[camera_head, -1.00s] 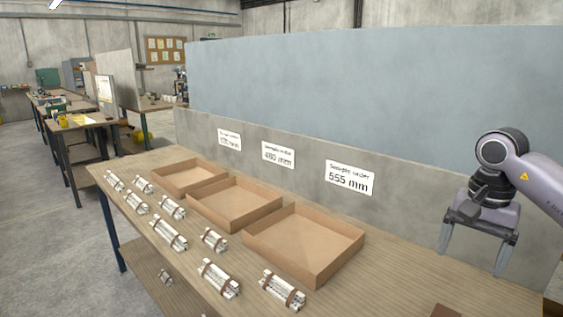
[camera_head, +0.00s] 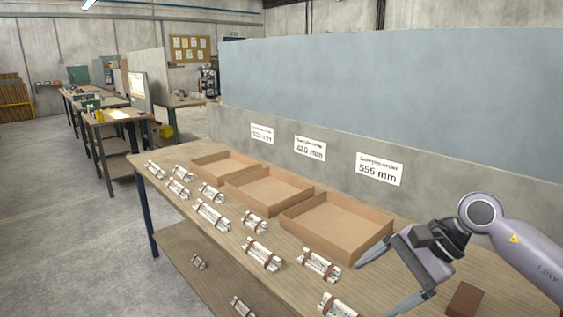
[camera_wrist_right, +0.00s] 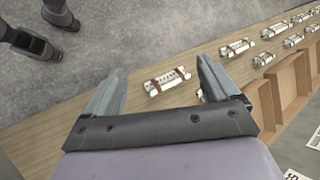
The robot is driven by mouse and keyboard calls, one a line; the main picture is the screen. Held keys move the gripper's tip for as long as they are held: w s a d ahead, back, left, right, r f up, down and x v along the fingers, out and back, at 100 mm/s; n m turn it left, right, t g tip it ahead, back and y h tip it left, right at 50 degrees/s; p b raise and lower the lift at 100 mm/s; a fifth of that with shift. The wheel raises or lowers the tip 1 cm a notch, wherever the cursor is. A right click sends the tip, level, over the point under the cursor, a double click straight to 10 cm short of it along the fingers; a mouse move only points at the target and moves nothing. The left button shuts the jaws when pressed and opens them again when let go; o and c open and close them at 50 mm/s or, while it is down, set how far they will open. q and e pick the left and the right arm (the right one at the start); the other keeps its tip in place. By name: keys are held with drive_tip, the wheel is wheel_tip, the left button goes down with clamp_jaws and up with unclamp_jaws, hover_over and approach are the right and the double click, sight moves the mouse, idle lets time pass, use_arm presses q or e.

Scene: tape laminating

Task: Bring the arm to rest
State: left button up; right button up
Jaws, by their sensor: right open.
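My right arm comes in from the right in the head view. Its gripper (camera_head: 376,288) is open and empty above the front right part of the wooden table (camera_head: 420,305), tilted with its fingers pointing left. In the right wrist view the two fingers (camera_wrist_right: 160,68) are spread wide. A white bundle with brown bands (camera_wrist_right: 167,82) shows on the table between and beyond them, apart from both. My left gripper cannot be made out in either view.
Three open cardboard trays (camera_head: 335,197) stand along the back of the table, below wall signs (camera_head: 380,169). Several banded bundles (camera_head: 263,253) lie in front of them. A brown block (camera_head: 465,299) is at the right. More bundles lie on the lower shelf (camera_head: 190,240).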

drive_tip(key=s+a+r+m+t+y, duration=0.2)
drive_tip(key=a+r+m+t+y, duration=0.6)
drive_tip(key=a+m+y, duration=0.5)
drive_tip(key=d+f+m+t+h, duration=0.5)
drive_tip(key=m+h, duration=0.4)
drive_tip(key=m, duration=0.6)
drive_tip(key=d+f+m+t+h, duration=0.2)
drive_tip(key=d+m+t+h, duration=0.2)
drive_tip(key=d+m+h, duration=0.75)
drive_tip(key=s+f+m+g+h, duration=0.2)
drive_tip(key=s+f+m+g, duration=0.4)
drive_tip(key=f+m, duration=0.55)
drive_tip(key=s+a+f+m+g+y, duration=0.1)
drive_tip(key=s+f+m+g, duration=0.35)
drive_tip(key=s, duration=0.45)
drive_tip(key=s+f+m+g+y, duration=0.1)
drive_tip(key=s+f+m+g, duration=0.3)
drive_tip(key=s, duration=0.5)
drive_tip(key=w+a+f+n+t+y, duration=0.1)
drive_tip(key=w+a+f+t, duration=0.2)
drive_tip(key=w+f+t, duration=0.3)
wheel_tip(320, 180, down, 3)
drive_tip(key=shift+w+f+y+p, duration=0.1)
drive_tip(key=shift+w+y+p, duration=0.25)
drive_tip(key=shift+p, duration=0.1)
